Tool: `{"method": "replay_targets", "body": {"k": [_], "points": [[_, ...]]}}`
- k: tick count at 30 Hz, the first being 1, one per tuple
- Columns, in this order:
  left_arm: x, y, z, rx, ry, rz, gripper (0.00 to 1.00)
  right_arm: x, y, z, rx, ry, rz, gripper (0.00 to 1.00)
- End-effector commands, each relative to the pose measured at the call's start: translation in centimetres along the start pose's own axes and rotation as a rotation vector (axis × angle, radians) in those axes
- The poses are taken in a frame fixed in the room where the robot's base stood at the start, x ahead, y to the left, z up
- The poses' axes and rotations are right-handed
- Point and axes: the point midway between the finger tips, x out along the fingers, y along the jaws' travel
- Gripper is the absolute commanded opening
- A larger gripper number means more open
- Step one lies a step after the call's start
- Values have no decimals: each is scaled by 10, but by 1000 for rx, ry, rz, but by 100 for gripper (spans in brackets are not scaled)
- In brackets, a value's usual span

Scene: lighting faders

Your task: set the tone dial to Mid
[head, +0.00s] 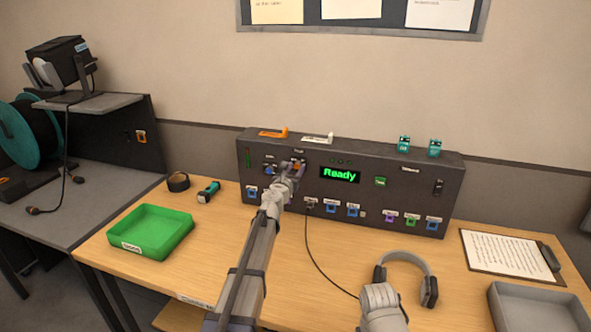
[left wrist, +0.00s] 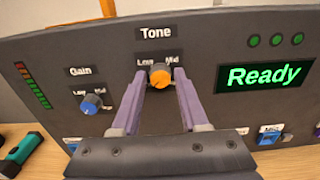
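The tone dial (left wrist: 160,76) is a small orange knob on the dark panel, under the word "Tone", with the labels "Low" and "Mid" above it. My left gripper (left wrist: 161,78) has its two purple fingers on either side of the knob, apparently touching it. In the head view my left gripper (head: 293,170) reaches the panel's left part and largely covers the dial. The dial's pointer mark is too small to read, and any label further right is hidden by a finger. Part of my right arm shows at the bottom of the head view, without visible fingers.
The blue gain dial (left wrist: 92,104) is left of the tone dial. The display (head: 340,174) reads "Ready". A green tray (head: 150,248), a flashlight (head: 208,192), headphones (head: 405,262), a clipboard (head: 508,255) and a grey tray (head: 535,309) lie on the table. A cable runs from the panel.

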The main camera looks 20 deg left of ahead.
Motion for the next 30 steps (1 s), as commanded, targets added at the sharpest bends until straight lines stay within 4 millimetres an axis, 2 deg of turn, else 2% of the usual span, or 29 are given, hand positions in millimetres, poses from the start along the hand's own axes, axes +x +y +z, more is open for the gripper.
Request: {"method": "replay_targets", "body": {"k": [1, 11, 23, 30], "points": [[0, 0, 0, 0, 0, 0, 37, 0, 0, 0, 0, 0, 0, 50], [0, 0, 0, 0, 0, 0, 0, 0, 0, 0, 0, 0, 0, 50], [0, 0, 0, 15, 0, 0, 0, 0, 0, 0, 0, 0, 0, 50], [0, 0, 0, 123, -1, 0, 0, 0, 0, 0, 0, 0, 0, 50]]}}
